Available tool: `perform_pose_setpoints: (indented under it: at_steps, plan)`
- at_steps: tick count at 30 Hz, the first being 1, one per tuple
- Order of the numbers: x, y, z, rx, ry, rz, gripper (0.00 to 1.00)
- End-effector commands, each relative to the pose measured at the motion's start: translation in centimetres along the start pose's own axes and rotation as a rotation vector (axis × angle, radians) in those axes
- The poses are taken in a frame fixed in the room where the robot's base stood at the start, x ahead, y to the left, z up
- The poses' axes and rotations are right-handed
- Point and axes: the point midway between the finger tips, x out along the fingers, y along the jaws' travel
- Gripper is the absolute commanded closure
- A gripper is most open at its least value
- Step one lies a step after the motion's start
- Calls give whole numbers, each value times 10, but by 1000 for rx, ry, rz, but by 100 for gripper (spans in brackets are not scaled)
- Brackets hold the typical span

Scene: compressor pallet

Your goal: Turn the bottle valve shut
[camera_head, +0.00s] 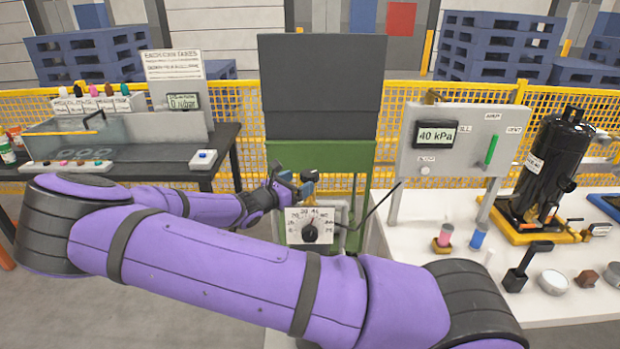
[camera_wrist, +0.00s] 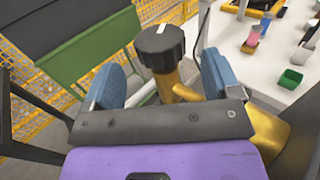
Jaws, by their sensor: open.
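The bottle valve has a black ribbed knob (camera_wrist: 160,46) with a white mark on its top, on a brass-coloured stem (camera_wrist: 166,82) in the wrist view. My gripper (camera_wrist: 163,76) is open, with one blue finger on the left of the valve and one on the right. Gaps show between the fingers and the knob, so neither seems to touch it. A golden rounded body (camera_wrist: 272,135) shows at the lower right, partly hidden by my gripper. In the head view my gripper (camera_head: 294,184) is small, and the valve is hard to make out there.
A dial box (camera_head: 297,236) with a black pointer knob stands just below my gripper. A green and dark panel (camera_head: 318,150) rises behind. On the right, a white table (camera_head: 405,285) holds a 40 kPa gauge panel (camera_head: 406,150), a black compressor (camera_head: 548,165) and small parts.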

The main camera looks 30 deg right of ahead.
Motion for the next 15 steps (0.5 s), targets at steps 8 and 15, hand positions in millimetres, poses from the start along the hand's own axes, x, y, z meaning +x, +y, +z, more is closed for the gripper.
perform_pose_setpoints:
  at_steps: [8, 15]
  plan:
    - [39, 0, 0, 0, -2, -3, 17]
    - [50, 0, 0, 1, 0, -1, 17]
